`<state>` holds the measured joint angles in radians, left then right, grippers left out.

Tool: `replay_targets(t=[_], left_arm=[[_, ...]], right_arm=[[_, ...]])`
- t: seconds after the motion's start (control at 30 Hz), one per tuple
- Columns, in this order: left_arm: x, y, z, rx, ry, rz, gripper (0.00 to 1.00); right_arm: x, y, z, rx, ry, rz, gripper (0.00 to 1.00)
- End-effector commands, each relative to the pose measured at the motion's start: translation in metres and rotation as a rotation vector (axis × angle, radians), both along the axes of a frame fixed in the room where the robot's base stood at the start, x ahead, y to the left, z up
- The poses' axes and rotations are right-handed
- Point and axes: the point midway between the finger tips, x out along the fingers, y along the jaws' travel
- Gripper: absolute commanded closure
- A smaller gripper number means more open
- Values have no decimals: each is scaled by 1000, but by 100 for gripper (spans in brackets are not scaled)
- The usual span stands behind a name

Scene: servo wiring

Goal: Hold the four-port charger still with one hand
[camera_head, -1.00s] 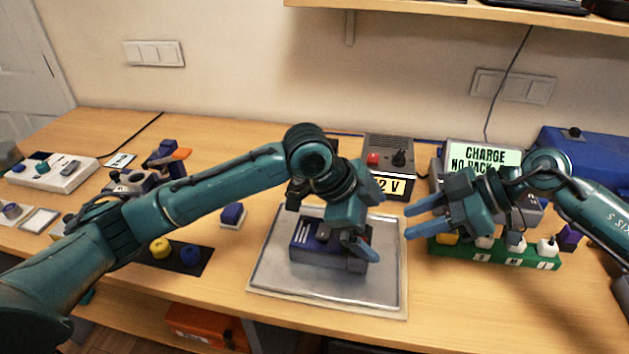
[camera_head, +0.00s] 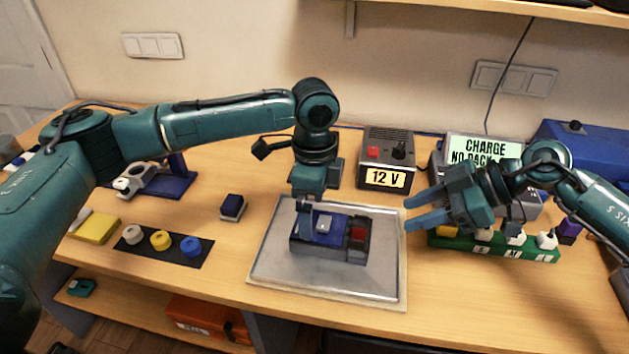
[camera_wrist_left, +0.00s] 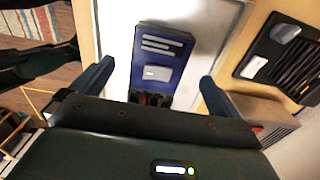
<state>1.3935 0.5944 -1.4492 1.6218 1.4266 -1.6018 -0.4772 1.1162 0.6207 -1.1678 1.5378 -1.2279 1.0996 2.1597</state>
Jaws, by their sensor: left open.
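A long green block (camera_head: 480,250) with several white plugs and pale labels along it lies at the right of the bench. I take it as the four-port charger. My right gripper (camera_head: 410,214) is beside its left end, fingers apart and pointing left, apparently empty. The right hand and wrist hide part of the block's back. My left gripper (camera_head: 305,212) points down over the blue-topped dark module (camera_head: 340,248) on the metal tray. In the left wrist view, the open left fingers (camera_wrist_left: 152,85) stand either side of the module (camera_wrist_left: 160,55), with gaps.
The tray (camera_head: 275,277) lies mid-bench. A 12 V box (camera_head: 386,160) and a "CHARGE NO PACK" sign (camera_head: 483,150) stand behind. The front right bench is clear.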

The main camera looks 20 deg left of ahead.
Motion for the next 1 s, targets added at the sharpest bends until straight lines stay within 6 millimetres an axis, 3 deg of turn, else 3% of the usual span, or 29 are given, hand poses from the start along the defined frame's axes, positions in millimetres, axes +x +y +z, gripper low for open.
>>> replay_targets(t=[0.2, 0.4, 0.8, 1.0], left_arm=[[0, 0, -41, 1, 1, 0, 0], [0, 0, -63, 0, -1, 1, 0], [0, 0, -69, -2, -2, 0, 0], [0, 0, -69, -1, -2, 0, 16]], right_arm=[[0, 0, 0, 0, 0, 0, 64], [0, 0, 0, 0, 0, 0, 64], [0, 0, 0, 0, 0, 0, 64], [0, 0, 0, 0, 0, 0, 64]])
